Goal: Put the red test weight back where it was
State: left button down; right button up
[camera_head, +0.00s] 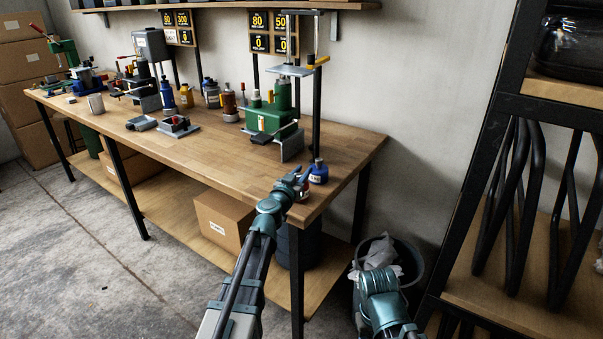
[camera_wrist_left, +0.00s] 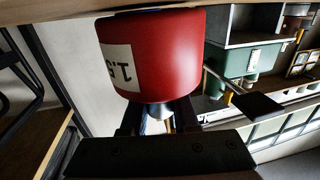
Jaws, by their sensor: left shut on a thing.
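The red test weight (camera_wrist_left: 155,55) fills the upper middle of the left wrist view. It appears upside down there, with a white label and a metal knob. My left gripper (camera_wrist_left: 158,118) is shut on the knob. In the head view my left gripper (camera_head: 300,179) is at the near right corner of the workbench (camera_head: 230,150), and the red weight (camera_head: 303,194) is mostly hidden behind it. The weight's base is at or close to the wooden top; I cannot tell whether it touches. Only a teal link of my right arm shows, low on the right; its fingers are not visible.
A blue weight (camera_head: 318,172) stands close beside my left gripper. A green press (camera_head: 272,118) stands behind it on the bench. The bench front middle is clear. A bucket (camera_head: 405,262) stands on the floor right of the bench, near a black shelf rack (camera_head: 478,150).

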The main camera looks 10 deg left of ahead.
pick_arm(q)
jog(key=shift+f, duration=0.2)
jog(key=c, duration=0.7)
grip_release()
jog(key=shift+r, duration=0.1)
jog(key=shift+s+r, duration=0.1)
jog(key=shift+r, duration=0.05)
jog(key=s, duration=0.4)
jog(key=s+a, duration=0.1)
jog(key=s, duration=0.7)
jog(key=shift+a, duration=0.35)
jog(key=shift+w+d, duration=0.1)
